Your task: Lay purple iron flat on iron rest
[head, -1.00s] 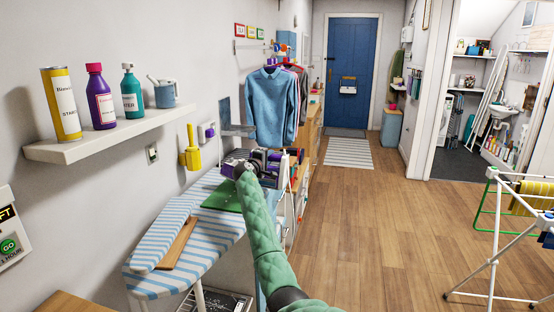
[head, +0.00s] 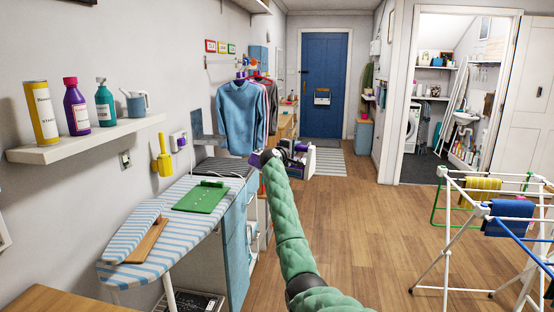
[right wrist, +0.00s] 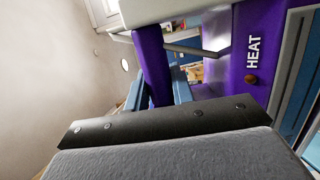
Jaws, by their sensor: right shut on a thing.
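My right gripper (head: 279,154) is at the end of the green-sleeved arm, held in the air right of the ironing board's far end. It is shut on the purple iron (head: 301,158), which is partly hidden behind it in the head view. In the right wrist view the iron's purple body (right wrist: 230,60) reads HEAT beside a brown knob, and the fingers (right wrist: 158,90) close around its purple handle. A dark ridged surface (head: 226,167), apparently the iron rest, lies bare at the board's far end, left of the gripper. My left gripper is not in view.
The striped ironing board (head: 160,230) carries a green mat (head: 199,199) and a brown wooden piece (head: 147,240). A wall shelf (head: 95,135) with bottles is above it. A drying rack (head: 480,210) stands at the right. The floor between is clear.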

